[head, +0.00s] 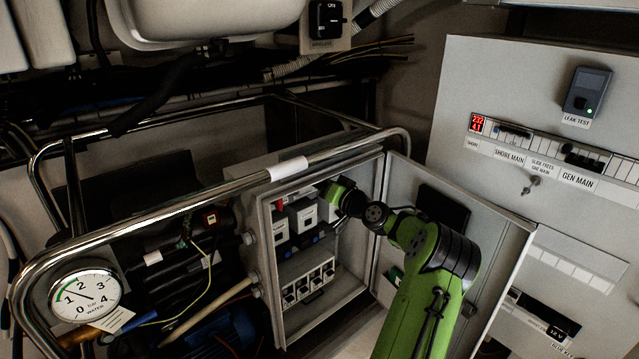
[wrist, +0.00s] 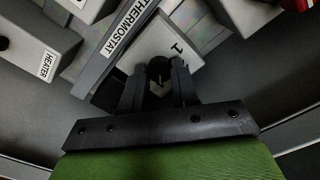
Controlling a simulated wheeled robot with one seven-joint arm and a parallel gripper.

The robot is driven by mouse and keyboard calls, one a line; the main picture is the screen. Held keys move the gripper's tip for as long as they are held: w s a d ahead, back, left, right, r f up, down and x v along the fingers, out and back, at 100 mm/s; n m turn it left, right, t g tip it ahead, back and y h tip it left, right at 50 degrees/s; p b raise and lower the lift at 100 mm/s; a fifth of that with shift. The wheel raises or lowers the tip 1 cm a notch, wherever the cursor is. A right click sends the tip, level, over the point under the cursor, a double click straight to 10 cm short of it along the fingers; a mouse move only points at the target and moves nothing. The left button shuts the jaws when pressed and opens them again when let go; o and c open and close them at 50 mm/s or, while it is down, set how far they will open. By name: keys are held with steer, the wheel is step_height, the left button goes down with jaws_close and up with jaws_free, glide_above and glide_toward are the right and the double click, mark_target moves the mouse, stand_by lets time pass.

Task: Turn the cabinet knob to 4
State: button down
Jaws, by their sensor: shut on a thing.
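The cabinet (head: 264,250) stands open in the head view, and my green arm reaches into its upper right part. My gripper (head: 328,190) is there, in front of a pale module. In the wrist view, my gripper (wrist: 157,78) has its two dark fingers on either side of a round black knob (wrist: 158,67) and is shut on it. The knob sits on a pale grey box face beside a THERMOSTAT label (wrist: 127,28). A digit 1 shows on the face near the knob. The other digits and the knob's pointer cannot be made out. In the head view my gripper hides the knob.
A HEATER-labelled box (wrist: 45,55) lies left of the knob in the wrist view. The open cabinet door (head: 500,240) stands right of my arm. A chrome rail (head: 200,197) crosses in front of the cabinet, with a water gauge (head: 84,295) at lower left.

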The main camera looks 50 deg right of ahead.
steer(key=c, duration=0.8)
jaws_free()
steer(key=shift+c, duration=0.2)
steer(key=v, duration=1.5)
steer(key=shift+s, duration=0.4)
